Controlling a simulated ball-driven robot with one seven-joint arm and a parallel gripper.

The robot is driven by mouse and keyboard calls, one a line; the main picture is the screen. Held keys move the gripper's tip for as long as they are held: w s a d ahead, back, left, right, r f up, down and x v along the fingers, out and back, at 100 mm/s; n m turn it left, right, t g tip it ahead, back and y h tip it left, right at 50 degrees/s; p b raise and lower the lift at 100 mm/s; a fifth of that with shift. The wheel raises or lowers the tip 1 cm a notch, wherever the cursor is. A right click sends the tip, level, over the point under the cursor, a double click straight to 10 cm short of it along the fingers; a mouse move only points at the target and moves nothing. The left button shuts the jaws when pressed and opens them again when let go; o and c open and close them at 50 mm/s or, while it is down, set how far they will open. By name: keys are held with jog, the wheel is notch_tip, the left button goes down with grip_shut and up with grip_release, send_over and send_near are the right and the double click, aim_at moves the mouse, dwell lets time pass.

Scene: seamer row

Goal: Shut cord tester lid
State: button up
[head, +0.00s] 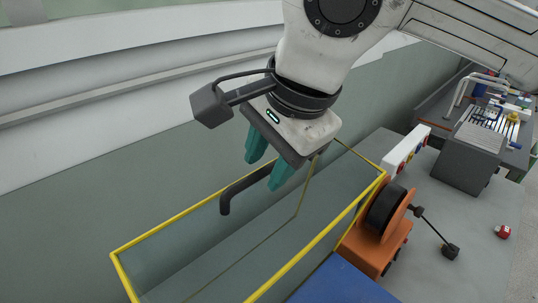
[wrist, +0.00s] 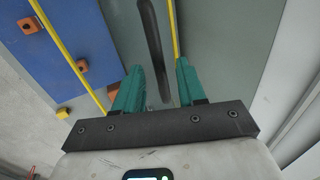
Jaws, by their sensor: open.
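The cord tester lid is a clear panel with a yellow frame (head: 180,224), and it fills the lower middle of the head view. Its yellow edges also show in the wrist view (wrist: 70,52). I cannot tell its exact angle. A dark bar handle (head: 238,190) with a bent end is at the lid. My gripper (head: 268,162) has two teal fingers, apart and pointing down at the handle. In the wrist view the handle (wrist: 152,45) runs lengthwise in the gap between the fingers (wrist: 159,72). Whether they touch it is not clear. One finger hides part of the handle.
An orange unit with a dark wheel (head: 385,215) stands right of the frame. A blue surface (head: 340,284) lies at the bottom. A white box with coloured buttons (head: 405,150), a small red block (head: 503,231) and a grey machine (head: 470,155) are further right. A pale wall is behind.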

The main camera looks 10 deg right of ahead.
jog(key=shift+c, duration=0.4)
grip_shut()
